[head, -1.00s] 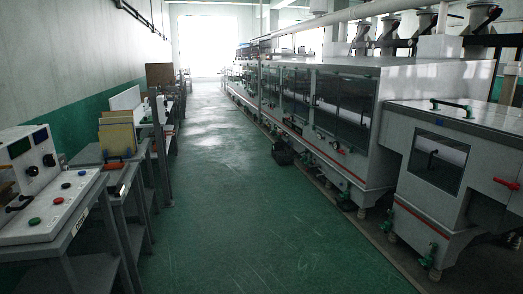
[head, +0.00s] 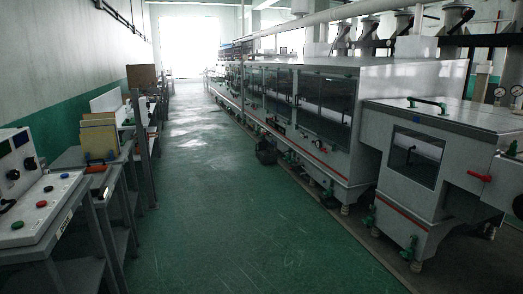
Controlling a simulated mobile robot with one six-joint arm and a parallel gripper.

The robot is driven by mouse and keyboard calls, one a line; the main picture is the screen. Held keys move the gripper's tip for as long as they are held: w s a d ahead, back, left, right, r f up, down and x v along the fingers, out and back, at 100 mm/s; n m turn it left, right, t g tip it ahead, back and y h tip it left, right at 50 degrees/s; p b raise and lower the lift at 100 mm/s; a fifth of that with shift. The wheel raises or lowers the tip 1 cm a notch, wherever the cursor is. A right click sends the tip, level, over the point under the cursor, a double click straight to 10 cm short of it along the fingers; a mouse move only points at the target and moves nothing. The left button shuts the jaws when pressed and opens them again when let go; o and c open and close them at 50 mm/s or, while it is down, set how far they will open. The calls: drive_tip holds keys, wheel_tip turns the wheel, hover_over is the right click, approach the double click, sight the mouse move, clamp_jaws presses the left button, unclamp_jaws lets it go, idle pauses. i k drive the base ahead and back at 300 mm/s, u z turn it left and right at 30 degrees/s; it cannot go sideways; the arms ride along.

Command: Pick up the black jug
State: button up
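A black, rounded object that looks like the jug (head: 266,151) stands on the green floor at the foot of the long machine line, in the middle of the head view. It is some way off, small and dark, so its handle and exact shape cannot be made out. My gripper is not in view.
The long grey machine line (head: 340,140) runs along the right, with a nearer unit (head: 425,190) at front right. Grey benches with a control panel (head: 38,205) and upright boards (head: 98,137) line the left. The green aisle floor (head: 210,220) between them is clear.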

sight(262, 147)
drive_tip(key=u, duration=0.1)
drive_tip(key=i, duration=2.85)
drive_tip(key=u, duration=0.15)
drive_tip(key=i, duration=2.3)
drive_tip(key=u, duration=0.05)
